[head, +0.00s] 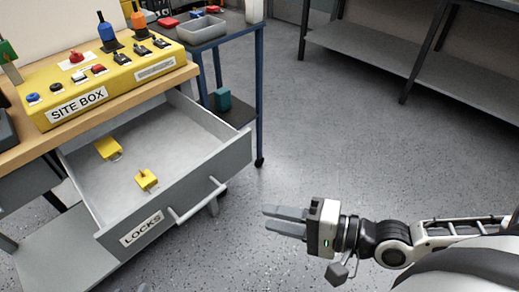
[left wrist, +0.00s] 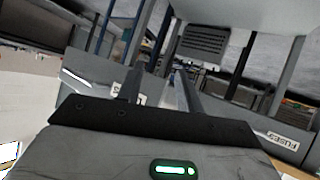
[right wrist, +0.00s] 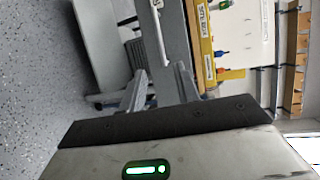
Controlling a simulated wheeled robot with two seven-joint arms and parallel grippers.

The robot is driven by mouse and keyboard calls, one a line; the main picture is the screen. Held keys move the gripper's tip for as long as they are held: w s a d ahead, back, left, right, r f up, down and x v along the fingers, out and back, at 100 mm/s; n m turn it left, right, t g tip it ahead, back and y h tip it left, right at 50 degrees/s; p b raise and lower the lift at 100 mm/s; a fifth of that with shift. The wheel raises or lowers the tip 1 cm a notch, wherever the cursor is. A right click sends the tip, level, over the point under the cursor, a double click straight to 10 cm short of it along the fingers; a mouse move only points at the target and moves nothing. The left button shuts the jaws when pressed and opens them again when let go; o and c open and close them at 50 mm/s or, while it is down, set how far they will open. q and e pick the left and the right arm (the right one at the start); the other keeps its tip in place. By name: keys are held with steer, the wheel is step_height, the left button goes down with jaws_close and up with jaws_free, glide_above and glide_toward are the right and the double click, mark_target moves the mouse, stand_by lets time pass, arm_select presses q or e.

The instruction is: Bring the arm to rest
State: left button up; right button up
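My right gripper (head: 267,218) is at the end of my right arm, which comes in from the right in the head view. It hangs over bare floor, to the right of the open drawer and apart from it. Its two fingers stand apart with nothing between them, as the right wrist view (right wrist: 160,70) also shows. My left gripper (left wrist: 158,72) shows only in the left wrist view. Its fingers are apart and empty, with drawer fronts and a label reading FUSES (left wrist: 283,141) beyond them.
The open LOCKS drawer (head: 192,121) juts out from the bench and holds two yellow padlocks (head: 108,148) (head: 146,180). A yellow site box (head: 105,82) sits on the benchtop. A blue-framed cart (head: 259,90) stands behind. Floor right of the drawer is clear.

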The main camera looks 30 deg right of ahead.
steer(key=shift+a, duration=0.1)
arm_select(q)
steer(key=r+p, duration=0.1)
steer(key=p, duration=0.3)
steer(key=shift+a+r, duration=0.25)
steer(key=shift+r, duration=0.15)
arm_select(e)
step_height(320, 180, down, 6)
steer(key=a+n+g+h, duration=0.1)
steer(key=a+n+h, duration=0.1)
steer(key=n+h, duration=0.5)
steer(key=n, duration=0.5)
steer(key=shift+w+a+h, duration=0.3)
steer(key=shift+a, duration=0.1)
